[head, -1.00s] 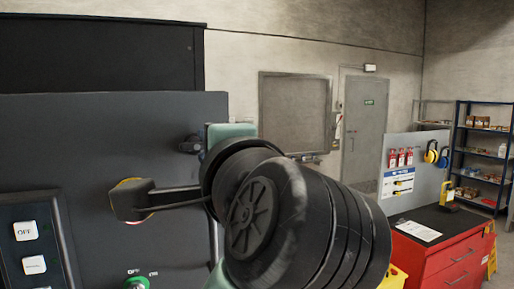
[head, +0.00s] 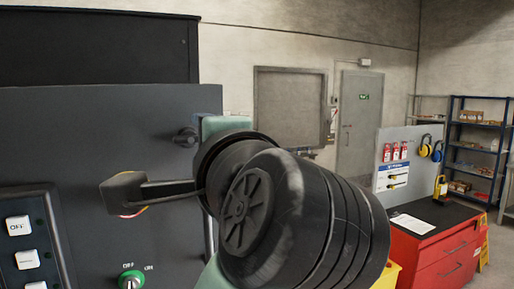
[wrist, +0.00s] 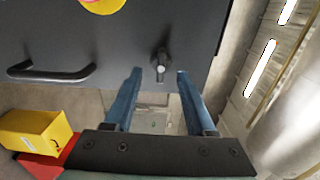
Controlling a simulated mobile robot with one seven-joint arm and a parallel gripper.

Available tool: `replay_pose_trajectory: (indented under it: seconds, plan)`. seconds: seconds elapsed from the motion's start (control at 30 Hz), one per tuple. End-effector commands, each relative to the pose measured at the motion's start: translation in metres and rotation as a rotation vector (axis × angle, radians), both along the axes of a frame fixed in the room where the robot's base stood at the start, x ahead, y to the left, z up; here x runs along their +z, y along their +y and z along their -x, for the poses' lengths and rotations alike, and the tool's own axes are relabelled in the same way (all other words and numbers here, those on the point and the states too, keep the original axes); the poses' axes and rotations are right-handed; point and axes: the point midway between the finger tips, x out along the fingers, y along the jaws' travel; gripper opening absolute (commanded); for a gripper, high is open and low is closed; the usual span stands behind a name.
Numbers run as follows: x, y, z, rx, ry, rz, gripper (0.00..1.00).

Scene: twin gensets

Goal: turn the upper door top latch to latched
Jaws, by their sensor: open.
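The upper door (head: 100,125) is a dark grey panel filling the left of the head view. Its top latch (head: 186,138) is a small dark knob near the panel's right edge, just left of my arm. In the wrist view the latch (wrist: 161,62) shows between and slightly beyond the fingertips, its short lever pointing toward the picture's bottom. My gripper (wrist: 159,74) is open and empty, with one blue finger on each side of the latch's line. I see no clear contact.
A dark bar handle (wrist: 50,74) stands out from the door at left in the wrist view. A yellow-and-pink round part (wrist: 103,4) lies at the top. A yellow bin (wrist: 35,133) is at lower left. A red cabinet (head: 435,255) stands at right in the head view.

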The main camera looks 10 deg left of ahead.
Motion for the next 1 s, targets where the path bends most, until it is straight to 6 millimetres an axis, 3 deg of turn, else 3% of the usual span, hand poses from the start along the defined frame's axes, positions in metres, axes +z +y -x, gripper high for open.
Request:
replay_pose_trajectory:
  seconds: [0.17, 0.47, 1.0]
  plan:
    - [0.001, -0.017, 0.023, -0.004, -0.004, -0.003, 0.56]
    - [0.006, -0.058, 0.083, -0.008, -0.001, 0.0, 0.56]
    - [0.0, -0.07, 0.104, -0.001, 0.0, 0.0, 0.56]
